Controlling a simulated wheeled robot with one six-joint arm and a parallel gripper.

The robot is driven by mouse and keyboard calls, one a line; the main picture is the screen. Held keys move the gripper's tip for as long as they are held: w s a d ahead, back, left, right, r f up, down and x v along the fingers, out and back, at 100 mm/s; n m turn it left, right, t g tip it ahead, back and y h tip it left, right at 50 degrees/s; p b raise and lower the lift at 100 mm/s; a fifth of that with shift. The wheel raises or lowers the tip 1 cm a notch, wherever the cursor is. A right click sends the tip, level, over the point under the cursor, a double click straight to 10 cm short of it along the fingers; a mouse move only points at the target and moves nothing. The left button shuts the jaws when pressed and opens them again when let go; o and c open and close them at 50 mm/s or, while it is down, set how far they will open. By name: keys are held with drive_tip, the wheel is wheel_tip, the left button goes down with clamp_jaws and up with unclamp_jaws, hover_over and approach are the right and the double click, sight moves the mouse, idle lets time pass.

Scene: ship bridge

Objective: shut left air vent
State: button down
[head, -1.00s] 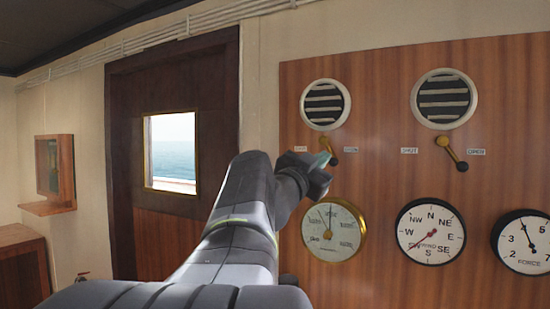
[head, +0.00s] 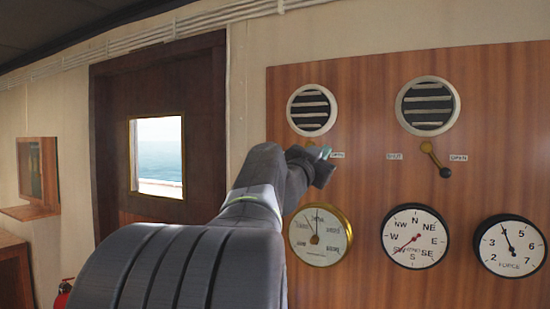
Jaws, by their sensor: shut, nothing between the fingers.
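The left air vent (head: 312,110) is a round white-rimmed grille with light slats and dark gaps, high on the wooden panel. Its brass lever (head: 309,142) shows only as a small piece under the vent; my gripper hides the rest, so its angle cannot be told. The left vent's "OPEN" label (head: 337,155) shows just right of my gripper, and its other label is hidden. My gripper (head: 325,153) is shut, in front of the panel just below the left vent. I cannot tell whether it touches the lever.
The right vent (head: 428,105) has a brass lever (head: 434,158) tilted down-right toward its "OPEN" label (head: 458,157). A barometer (head: 320,235), compass dial (head: 414,237) and force dial (head: 509,246) hang below. A door with a window (head: 157,157) stands left.

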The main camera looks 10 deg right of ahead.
drive_tip(key=w+f+b, duration=0.1)
drive_tip(key=w+f, duration=0.1)
drive_tip(key=shift+w+d+f, duration=0.1)
drive_tip(key=shift+w+f, duration=0.25)
drive_tip(key=shift+f, duration=0.05)
drive_tip(key=shift+s+d, duration=0.15)
drive_tip(key=shift+m, duration=0.4)
